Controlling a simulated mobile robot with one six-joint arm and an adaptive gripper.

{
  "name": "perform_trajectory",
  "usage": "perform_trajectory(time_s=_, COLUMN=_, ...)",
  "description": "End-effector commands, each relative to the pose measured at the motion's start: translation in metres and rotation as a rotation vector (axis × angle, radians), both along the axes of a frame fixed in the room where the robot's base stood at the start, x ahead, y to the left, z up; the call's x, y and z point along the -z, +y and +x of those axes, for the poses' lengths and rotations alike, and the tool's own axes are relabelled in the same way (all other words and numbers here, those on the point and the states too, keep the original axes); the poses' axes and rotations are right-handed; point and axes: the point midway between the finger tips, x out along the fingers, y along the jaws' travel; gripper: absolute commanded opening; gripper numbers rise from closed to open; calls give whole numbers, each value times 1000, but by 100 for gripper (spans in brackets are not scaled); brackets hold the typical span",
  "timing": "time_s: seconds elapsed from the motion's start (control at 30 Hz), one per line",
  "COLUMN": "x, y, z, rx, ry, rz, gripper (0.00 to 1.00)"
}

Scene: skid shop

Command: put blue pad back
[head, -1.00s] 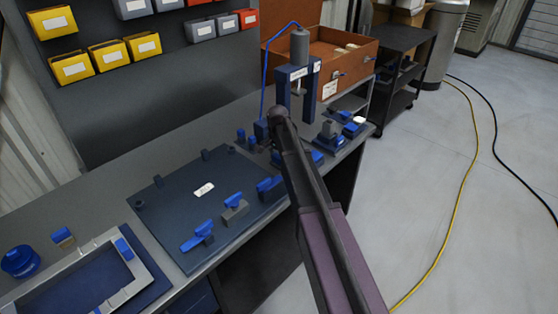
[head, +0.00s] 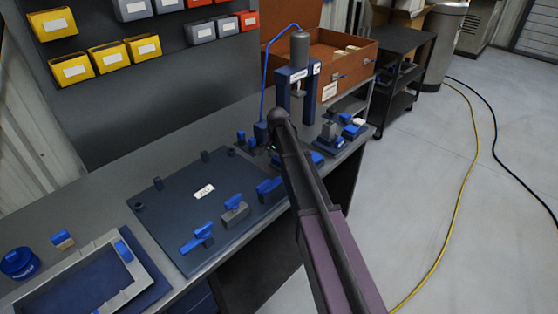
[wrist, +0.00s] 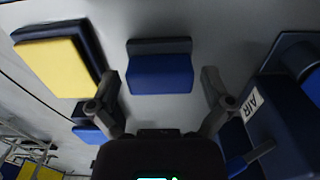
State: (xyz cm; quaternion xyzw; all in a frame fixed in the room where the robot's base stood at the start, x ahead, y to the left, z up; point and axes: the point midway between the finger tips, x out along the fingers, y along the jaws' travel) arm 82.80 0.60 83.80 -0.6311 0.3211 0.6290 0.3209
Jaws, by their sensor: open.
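In the wrist view, a blue block with a dark grey back part (wrist: 160,72) lies on the grey bench top, and it looks like the blue pad. My gripper (wrist: 160,88) is open, with one finger on each side of this block's near end. I cannot tell whether the fingers touch it. In the head view my gripper (head: 272,143) is low over the bench beside the blue press, mostly hidden behind my arm. Small blue blocks (head: 241,138) stand just left of it.
A yellow pad on a dark base (wrist: 62,68) lies left in the wrist view, and a blue block marked AIR (wrist: 262,112) stands close on the right. The dark fixture plate with blue clamps (head: 165,220) lies nearer. The blue press (head: 283,88) rises behind my gripper.

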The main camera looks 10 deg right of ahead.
Motion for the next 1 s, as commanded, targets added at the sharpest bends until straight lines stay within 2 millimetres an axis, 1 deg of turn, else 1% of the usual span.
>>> perform_trajectory(time_s=0.27, x=-14, y=0, z=0, rx=0, ry=0, rz=0, gripper=100)
perform_trajectory(time_s=1.0, x=-73, y=0, z=0, rx=0, ry=0, rz=0, gripper=100)
